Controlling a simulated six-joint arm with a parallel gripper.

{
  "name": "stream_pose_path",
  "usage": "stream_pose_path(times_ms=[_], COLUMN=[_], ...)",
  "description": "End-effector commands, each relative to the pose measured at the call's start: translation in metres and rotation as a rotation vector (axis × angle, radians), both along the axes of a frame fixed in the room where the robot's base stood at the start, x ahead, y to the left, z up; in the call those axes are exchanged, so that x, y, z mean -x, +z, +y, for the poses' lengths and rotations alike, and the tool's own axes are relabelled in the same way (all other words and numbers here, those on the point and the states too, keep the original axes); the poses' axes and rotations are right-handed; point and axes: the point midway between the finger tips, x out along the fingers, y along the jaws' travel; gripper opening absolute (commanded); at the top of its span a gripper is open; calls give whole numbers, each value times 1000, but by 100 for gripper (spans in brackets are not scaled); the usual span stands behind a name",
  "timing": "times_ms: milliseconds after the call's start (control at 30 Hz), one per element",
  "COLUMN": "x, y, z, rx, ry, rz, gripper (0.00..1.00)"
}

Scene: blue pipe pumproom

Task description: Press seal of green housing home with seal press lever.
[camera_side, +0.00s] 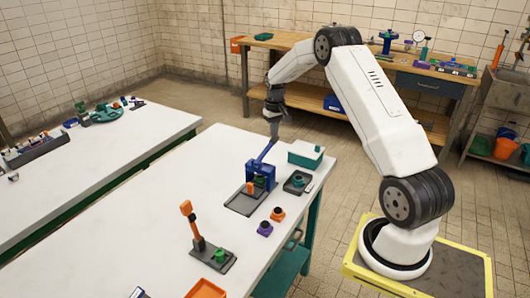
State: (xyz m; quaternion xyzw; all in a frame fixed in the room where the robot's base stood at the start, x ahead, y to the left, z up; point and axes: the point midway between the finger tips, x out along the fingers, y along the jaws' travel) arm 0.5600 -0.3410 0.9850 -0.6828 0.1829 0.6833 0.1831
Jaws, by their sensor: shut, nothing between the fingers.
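My gripper (274,134) is shut and points down, with its fingertips at or just above the upper end of a blue lever (265,153). I cannot tell whether they touch. The lever slants up from a blue press (262,172) on a dark base plate (240,204), with a small orange part (250,188) at its front. A green housing-like part (298,181) sits on a dark tray right of the press. Another green part (220,255) sits on a grey plate beside an upright orange-handled lever (188,210). The seal is too small to make out.
Loose orange (278,214) and purple (265,228) parts lie in front of the press. An orange bin (206,289) is at the near edge. The white table's left side is clear.

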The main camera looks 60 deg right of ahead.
Motion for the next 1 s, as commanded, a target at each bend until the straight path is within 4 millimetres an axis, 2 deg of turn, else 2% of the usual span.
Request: stream_pose_path(times_ms=[700,1000], x=[0,0], y=[45,48], z=[0,0], rx=[1,0], ry=[0,0], rz=[-2,-1], gripper=[0,0])
